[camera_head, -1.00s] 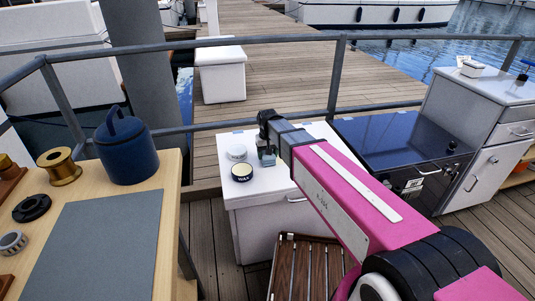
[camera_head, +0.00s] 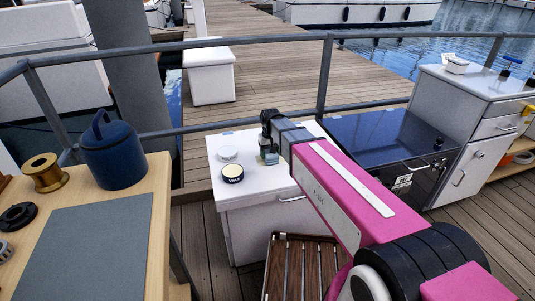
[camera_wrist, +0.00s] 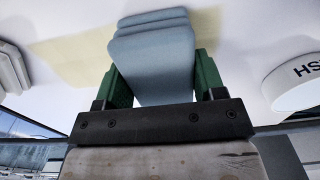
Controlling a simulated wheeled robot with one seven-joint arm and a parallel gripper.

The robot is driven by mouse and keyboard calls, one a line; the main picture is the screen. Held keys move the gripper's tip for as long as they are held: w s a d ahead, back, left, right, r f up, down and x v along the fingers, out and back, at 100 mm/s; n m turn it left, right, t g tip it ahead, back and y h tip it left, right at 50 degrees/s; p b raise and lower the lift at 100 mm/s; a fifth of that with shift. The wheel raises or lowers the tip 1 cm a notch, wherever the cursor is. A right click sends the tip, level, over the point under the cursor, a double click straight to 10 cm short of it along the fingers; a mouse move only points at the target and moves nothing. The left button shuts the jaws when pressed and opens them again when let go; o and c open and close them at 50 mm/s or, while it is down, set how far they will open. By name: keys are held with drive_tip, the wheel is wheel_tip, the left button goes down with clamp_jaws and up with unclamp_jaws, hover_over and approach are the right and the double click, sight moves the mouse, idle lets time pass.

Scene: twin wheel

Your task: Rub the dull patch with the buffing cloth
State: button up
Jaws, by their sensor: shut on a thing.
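My gripper (camera_head: 268,154) is over the white cabinet top (camera_head: 300,165) in the head view. In the wrist view its green fingers (camera_wrist: 163,85) are shut on the folded blue-grey buffing cloth (camera_wrist: 155,60). The cloth's far end lies over or against a pale yellowish dull patch (camera_wrist: 75,58) on the white surface; I cannot tell if it touches. The patch shows on both sides of the cloth. The cloth also shows small below the gripper in the head view (camera_head: 269,158). The patch cannot be made out in the head view.
A wax tin (camera_head: 232,174) and a round white tin or lid (camera_head: 228,153) stand left of my gripper. A white round thing with dark letters (camera_wrist: 298,82) is at the right in the wrist view. A dark glossy-topped cabinet (camera_head: 375,135) adjoins at right, a railing (camera_head: 325,75) behind.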

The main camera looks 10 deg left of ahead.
idle(0.3)
drive_tip(key=shift+w+d, duration=0.35)
drive_tip(key=shift+d, duration=0.5)
drive_tip(key=shift+w+d, duration=0.35)
drive_tip(key=shift+d, duration=0.55)
drive_tip(key=shift+w+d, duration=0.35)
drive_tip(key=shift+d, duration=0.5)
drive_tip(key=shift+w+d, duration=0.35)
drive_tip(key=shift+d, duration=0.5)
drive_tip(key=shift+w+d, duration=0.4)
drive_tip(key=shift+d, duration=0.5)
drive_tip(key=shift+w+d, duration=0.35)
drive_tip(key=shift+d, duration=0.5)
drive_tip(key=shift+s+a, duration=0.35)
drive_tip(key=shift+a, duration=0.55)
drive_tip(key=shift+s+a, duration=0.4)
drive_tip(key=shift+a, duration=0.45)
drive_tip(key=shift+s+a, duration=0.35)
drive_tip(key=shift+a, duration=0.55)
drive_tip(key=shift+s+a, duration=0.35)
drive_tip(key=shift+a, duration=0.5)
drive_tip(key=shift+s+a, duration=0.35)
drive_tip(key=shift+a, duration=0.5)
drive_tip(key=shift+s+a, duration=0.35)
drive_tip(key=shift+a, duration=0.5)
